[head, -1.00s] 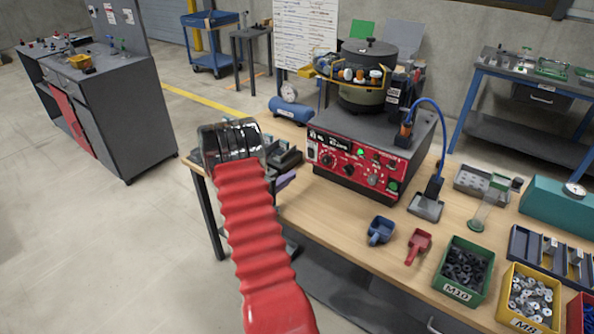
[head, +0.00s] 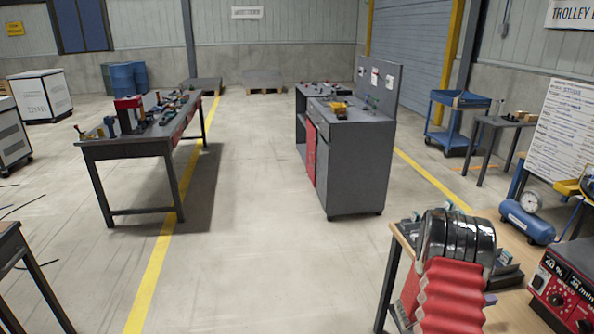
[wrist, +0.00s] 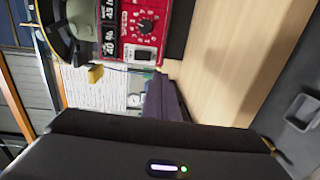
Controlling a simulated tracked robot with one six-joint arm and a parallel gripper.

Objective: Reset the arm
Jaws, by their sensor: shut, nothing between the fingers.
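My arm shows at the lower right of the head view, with a red bellows sleeve and a glossy black joint at its top. It stands over the left end of the wooden workbench (head: 518,307). My gripper (wrist: 168,98) shows in the wrist view as dark purple fingers close together, with nothing held between them. The fingers are apart from the red control box (wrist: 143,22) of the bowl feeder. The gripper's tips are mostly hidden behind my arm in the head view.
The red control box (head: 562,290) and a blue air tank (head: 527,222) sit on the bench at right. A grey cabinet (head: 352,165) stands beyond, and a dark workbench (head: 130,150) stands at left. Open floor (head: 270,250) lies between.

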